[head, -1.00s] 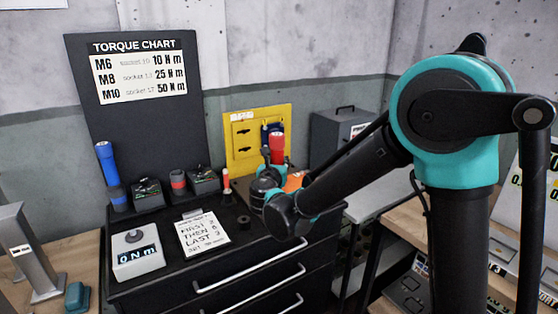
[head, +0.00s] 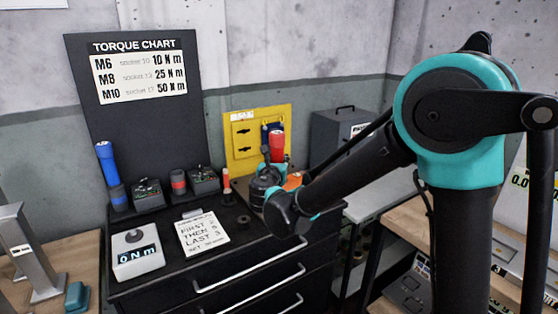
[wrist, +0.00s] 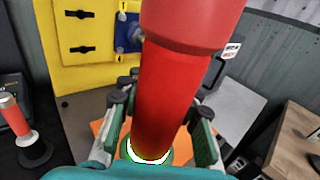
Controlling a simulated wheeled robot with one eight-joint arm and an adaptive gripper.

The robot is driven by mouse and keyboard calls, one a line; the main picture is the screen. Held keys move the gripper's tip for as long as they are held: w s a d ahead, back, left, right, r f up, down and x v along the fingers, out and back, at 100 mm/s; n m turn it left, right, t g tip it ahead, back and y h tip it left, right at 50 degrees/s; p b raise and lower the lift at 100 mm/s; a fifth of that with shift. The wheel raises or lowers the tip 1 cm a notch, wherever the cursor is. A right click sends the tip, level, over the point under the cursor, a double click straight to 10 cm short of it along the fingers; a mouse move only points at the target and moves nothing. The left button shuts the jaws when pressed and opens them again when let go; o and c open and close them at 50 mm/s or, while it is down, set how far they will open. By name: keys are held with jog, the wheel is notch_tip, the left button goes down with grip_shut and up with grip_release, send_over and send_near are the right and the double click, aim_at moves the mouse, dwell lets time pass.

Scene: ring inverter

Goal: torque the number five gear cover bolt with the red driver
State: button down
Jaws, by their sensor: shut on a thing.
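The red driver (head: 277,146) stands roughly upright at the right end of the black cabinet top, in front of the yellow board. My gripper (head: 268,163) is around it, partly hidden by my wrist. In the wrist view, the red driver (wrist: 172,85) fills the middle, its wider head at the top. My gripper (wrist: 163,112) is shut on it, with a finger on each side. I cannot tell whether the driver's lower end touches anything. No gear cover or number five bolt can be made out in either view.
A blue driver (head: 107,165) stands at the cabinet's back left. The yellow board (head: 243,138) is close behind my gripper.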

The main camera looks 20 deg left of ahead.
jog(key=shift+r, duration=2.25)
jog(key=shift+a, duration=0.1)
